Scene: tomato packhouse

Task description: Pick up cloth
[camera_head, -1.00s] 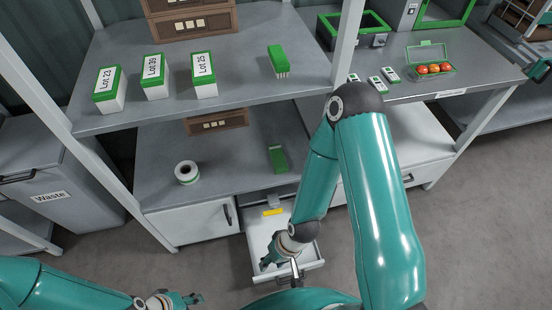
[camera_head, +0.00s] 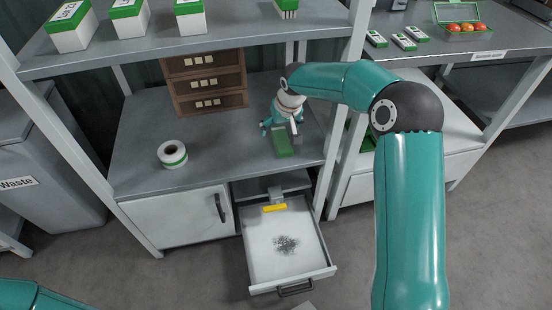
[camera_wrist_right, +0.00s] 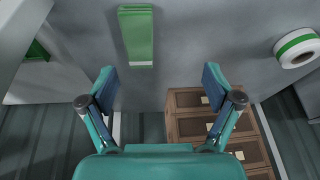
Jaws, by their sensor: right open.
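My right gripper (camera_head: 281,127) is over the shelf right by the green piece. In the right wrist view its two fingers (camera_wrist_right: 158,78) are spread wide with nothing between them, and the green piece is beyond the tips. My left gripper is out of view; only a bit of my left arm shows at bottom left.
A tape roll (camera_head: 173,154) stands on the shelf's left. A brown drawer unit (camera_head: 208,85) stands at the back. Below, an open drawer (camera_head: 262,268) holds a yellow piece (camera_head: 275,208) and a dark grey pile (camera_head: 286,244). A shelf post (camera_head: 341,120) rises right of my gripper.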

